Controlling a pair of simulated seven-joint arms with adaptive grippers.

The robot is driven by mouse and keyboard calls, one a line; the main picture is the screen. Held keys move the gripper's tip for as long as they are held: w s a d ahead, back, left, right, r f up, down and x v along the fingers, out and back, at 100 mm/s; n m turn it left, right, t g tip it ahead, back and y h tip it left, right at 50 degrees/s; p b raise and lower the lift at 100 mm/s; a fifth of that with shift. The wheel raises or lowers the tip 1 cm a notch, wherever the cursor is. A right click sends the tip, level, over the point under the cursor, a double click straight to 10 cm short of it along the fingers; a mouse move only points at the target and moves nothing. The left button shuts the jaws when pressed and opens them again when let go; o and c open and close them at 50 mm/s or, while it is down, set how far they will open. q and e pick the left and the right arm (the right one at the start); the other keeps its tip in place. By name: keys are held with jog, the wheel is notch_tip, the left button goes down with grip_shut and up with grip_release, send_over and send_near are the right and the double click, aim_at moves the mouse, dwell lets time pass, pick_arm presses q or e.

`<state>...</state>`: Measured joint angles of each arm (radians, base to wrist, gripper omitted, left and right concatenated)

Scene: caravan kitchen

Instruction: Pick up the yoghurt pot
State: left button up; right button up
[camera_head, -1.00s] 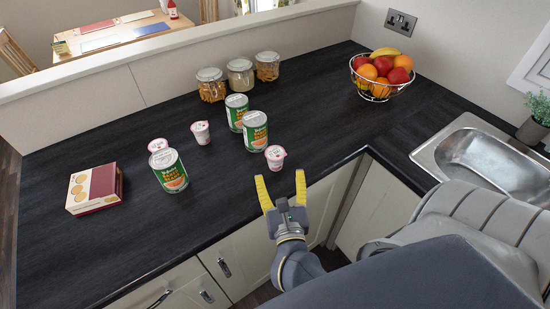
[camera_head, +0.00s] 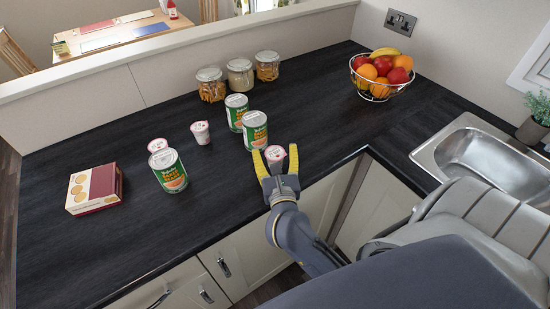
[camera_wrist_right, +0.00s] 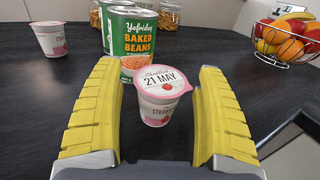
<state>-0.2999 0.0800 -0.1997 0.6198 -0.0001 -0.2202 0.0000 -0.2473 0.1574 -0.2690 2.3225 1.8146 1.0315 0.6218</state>
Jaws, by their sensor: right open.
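A strawberry yoghurt pot (camera_head: 275,154) with a lid reading "21 MAY" stands upright near the counter's front edge. My right gripper (camera_head: 276,160) is open, with its yellow fingers on either side of this pot. In the right wrist view the pot (camera_wrist_right: 162,95) stands between the spread fingers (camera_wrist_right: 160,110), with a gap visible on both sides. A second yoghurt pot (camera_head: 201,132) stands further left, and it also shows in the right wrist view (camera_wrist_right: 50,40). A third pot (camera_head: 157,145) is partly hidden behind a bean can. My left gripper is not in view.
Two baked beans cans (camera_head: 255,130) (camera_head: 236,112) stand just behind the near pot. Another can (camera_head: 168,170) and a biscuit box (camera_head: 94,188) are at left. Jars (camera_head: 240,75) line the back. A fruit bowl (camera_head: 381,75) and sink (camera_head: 485,160) are at right.

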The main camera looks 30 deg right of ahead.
jog(key=shift+w, duration=0.1)
jog(key=shift+c, duration=0.3)
jog(key=c, duration=1.5)
